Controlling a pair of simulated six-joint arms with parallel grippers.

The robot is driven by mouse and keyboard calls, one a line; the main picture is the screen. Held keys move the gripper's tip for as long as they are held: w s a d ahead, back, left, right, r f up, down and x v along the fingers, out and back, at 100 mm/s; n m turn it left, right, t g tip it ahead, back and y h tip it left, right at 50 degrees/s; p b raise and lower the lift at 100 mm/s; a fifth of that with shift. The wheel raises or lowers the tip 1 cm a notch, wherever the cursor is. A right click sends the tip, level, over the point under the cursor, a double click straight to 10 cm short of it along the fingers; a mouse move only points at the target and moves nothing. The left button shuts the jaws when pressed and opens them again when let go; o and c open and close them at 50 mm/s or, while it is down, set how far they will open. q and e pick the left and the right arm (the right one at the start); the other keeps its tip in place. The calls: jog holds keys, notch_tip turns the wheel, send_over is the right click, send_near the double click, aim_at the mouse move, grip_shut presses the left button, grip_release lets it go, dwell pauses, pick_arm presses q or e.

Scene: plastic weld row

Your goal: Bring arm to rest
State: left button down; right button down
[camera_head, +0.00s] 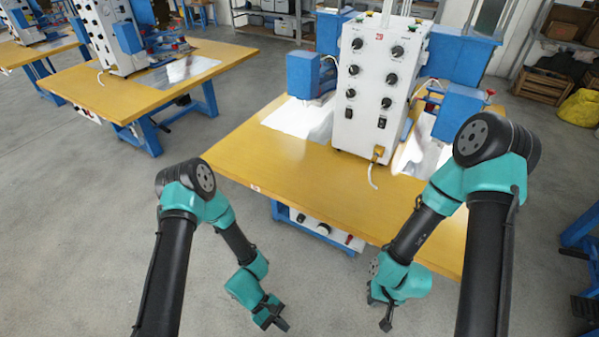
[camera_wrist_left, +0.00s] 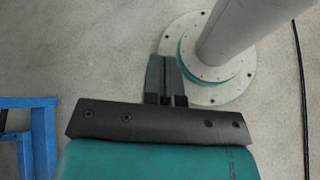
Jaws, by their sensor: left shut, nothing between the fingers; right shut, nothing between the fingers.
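My left gripper (camera_head: 272,318) hangs low in front of the yellow table, over the grey floor, at the end of my green and black left arm. It is shut and empty. In the left wrist view its two dark fingers (camera_wrist_left: 168,80) are together and point down toward the floor beside my own grey column and round base. My right gripper (camera_head: 382,312) hangs low near the table's front edge, right of the left one. It is shut with nothing seen in it; its fingers are small and partly hidden by its wrist.
A yellow table (camera_head: 300,185) on blue legs carries a white and blue welding machine (camera_head: 372,95) with dials. Another such table (camera_head: 200,60) stands back left. Grey floor (camera_head: 90,220) is open at left. A blue frame (camera_wrist_left: 38,125) shows in the left wrist view.

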pick_arm(q)
jog(key=w+a+r+m+t+y, duration=0.2)
jog(key=a+r+m+t+y, duration=0.1)
jog(key=a, duration=0.5)
jog(key=w+a+r+m+t+y, duration=0.2)
jog(key=a+r+m+t+y, duration=0.1)
jog(key=a, duration=0.6)
jog(key=shift+w+a+r+m+t, duration=0.15)
jog(key=shift+w+r+m+t, duration=0.2)
jog(key=shift+r+t, duration=0.4)
jog(key=shift+r, duration=0.15)
